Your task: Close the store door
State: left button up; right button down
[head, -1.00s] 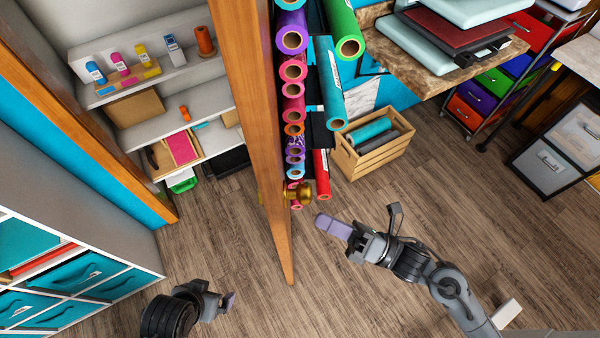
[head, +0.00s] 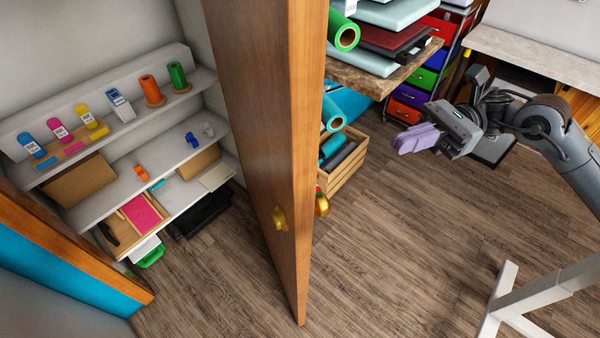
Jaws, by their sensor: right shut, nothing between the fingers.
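The wooden store door (head: 262,130) stands open, seen partly edge-on in the middle of the head view. A brass knob (head: 280,218) is on its left face, and another knob (head: 322,204) shows past its edge on the right. The store's doorway with its wooden frame (head: 85,250) is to the left, and shelves show inside. My right gripper (head: 404,140) is shut and empty, right of the door and well apart from it. My left gripper is out of view.
White shelves (head: 150,160) inside the store hold bottles and spools. Right of the door are a wooden crate (head: 345,172) with rolls, a counter (head: 375,78) with heat presses and a cart of coloured drawers (head: 412,97). The wood floor (head: 390,250) in front is clear.

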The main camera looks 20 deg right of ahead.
jog(key=s+a+p, duration=0.1)
jog(key=a+p, duration=0.7)
jog(key=a, duration=0.5)
jog(key=shift+a, duration=0.3)
jog(key=shift+s, duration=0.1)
